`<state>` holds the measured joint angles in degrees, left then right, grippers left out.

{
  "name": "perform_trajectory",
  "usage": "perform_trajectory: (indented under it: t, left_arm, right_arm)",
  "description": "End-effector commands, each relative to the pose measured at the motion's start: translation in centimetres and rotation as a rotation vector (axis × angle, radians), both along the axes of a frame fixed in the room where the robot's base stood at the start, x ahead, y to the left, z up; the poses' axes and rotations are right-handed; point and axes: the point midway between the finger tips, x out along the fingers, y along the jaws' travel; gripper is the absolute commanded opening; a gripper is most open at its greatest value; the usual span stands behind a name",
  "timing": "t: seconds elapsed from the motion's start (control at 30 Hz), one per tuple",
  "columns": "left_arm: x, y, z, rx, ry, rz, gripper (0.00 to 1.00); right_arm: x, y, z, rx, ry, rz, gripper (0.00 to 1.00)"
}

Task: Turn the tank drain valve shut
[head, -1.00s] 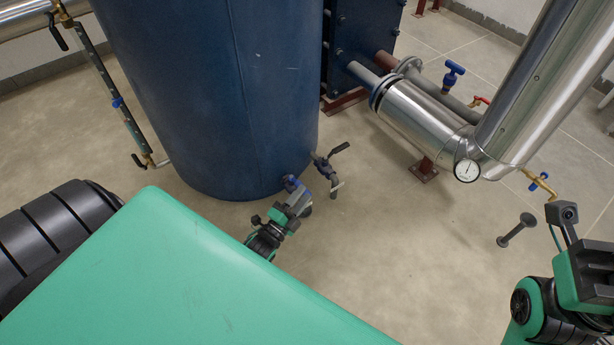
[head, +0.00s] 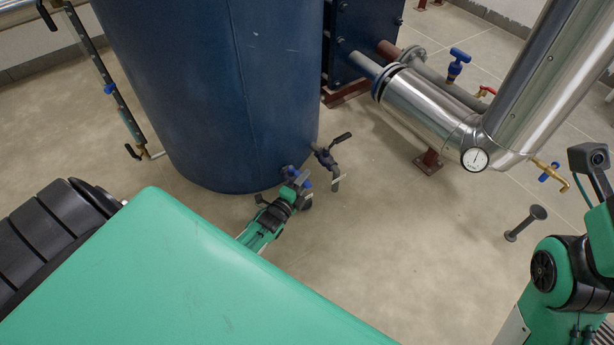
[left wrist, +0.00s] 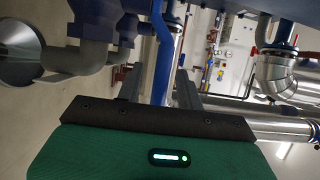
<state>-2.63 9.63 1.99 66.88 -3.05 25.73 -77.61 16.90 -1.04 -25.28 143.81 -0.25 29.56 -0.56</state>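The tank drain valve (head: 324,158) is a dark fitting low on the right side of the blue tank (head: 215,90). It has a black-tipped arm angled up to the right and a grey outlet pointing down. My left gripper (head: 297,180) is close beside it at the tank's foot, with bits of blue showing at its fingers. In the left wrist view a long blue lever (left wrist: 161,50) runs between the two fingers, with gaps on both sides, so the gripper looks open around it. A grey pipe elbow (left wrist: 88,52) is to the left. My right gripper's fingers are out of view.
A brass tap with a blue handle (head: 549,171) and a small floor post (head: 525,222) are farther right. The floor between tank and post is clear.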

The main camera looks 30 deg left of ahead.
Motion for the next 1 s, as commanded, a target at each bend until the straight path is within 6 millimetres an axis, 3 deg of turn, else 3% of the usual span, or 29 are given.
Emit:
perform_trajectory:
  t: [0.2,0.5,0.7,1.0]
  left_arm:
    - [1.8,0.0,-0.1,-0.001,0.000,0.000,0.37]
    - [2.0,0.0,0.0,-0.001,0.000,0.000,0.37]
    - [2.0,0.0,0.0,-0.001,0.000,0.000,0.00]
    - [2.1,0.0,0.0,-0.002,0.000,0.008,0.00]
  right_arm:
    - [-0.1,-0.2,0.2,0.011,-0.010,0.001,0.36]
    - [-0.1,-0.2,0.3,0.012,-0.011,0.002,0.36]
    - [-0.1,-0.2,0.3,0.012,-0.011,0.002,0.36]
    - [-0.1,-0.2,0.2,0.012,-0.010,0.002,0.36]
